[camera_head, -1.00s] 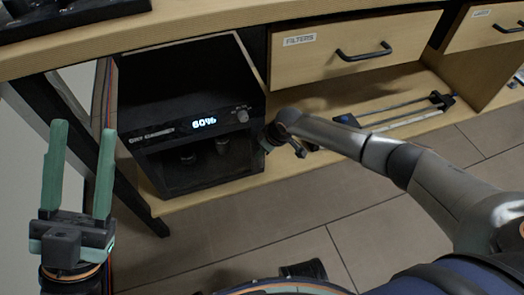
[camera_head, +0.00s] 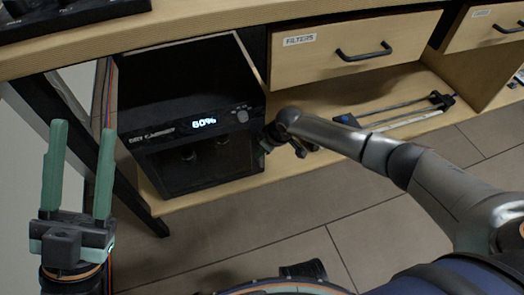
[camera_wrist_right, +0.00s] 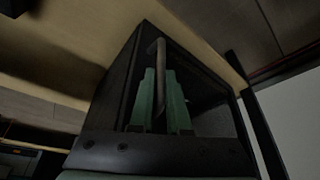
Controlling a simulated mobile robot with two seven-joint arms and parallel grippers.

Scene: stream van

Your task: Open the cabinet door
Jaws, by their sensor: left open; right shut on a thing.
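The black cabinet (camera_head: 185,85) stands on the low wooden shelf, under the counter. Its display reads 60%, and its dark glass door (camera_head: 205,168) is below that. It looks shut or nearly so; I cannot tell if there is a small gap. My right gripper (camera_head: 271,138) is at the door's right edge, mostly hidden by its own arm. In the right wrist view its green fingers (camera_wrist_right: 166,90) are shut on the door's bar handle (camera_wrist_right: 160,55). My left gripper (camera_head: 79,135) is open and empty, fingers up, left of the cabinet and apart from it.
A drawer labelled FILTERS (camera_head: 310,62) is right of the cabinet, above the shelf (camera_head: 310,105). A rail-like tool (camera_head: 400,112) lies on the shelf. A dark table leg (camera_head: 125,190) stands left of the cabinet. The tiled floor (camera_head: 240,230) in front is clear.

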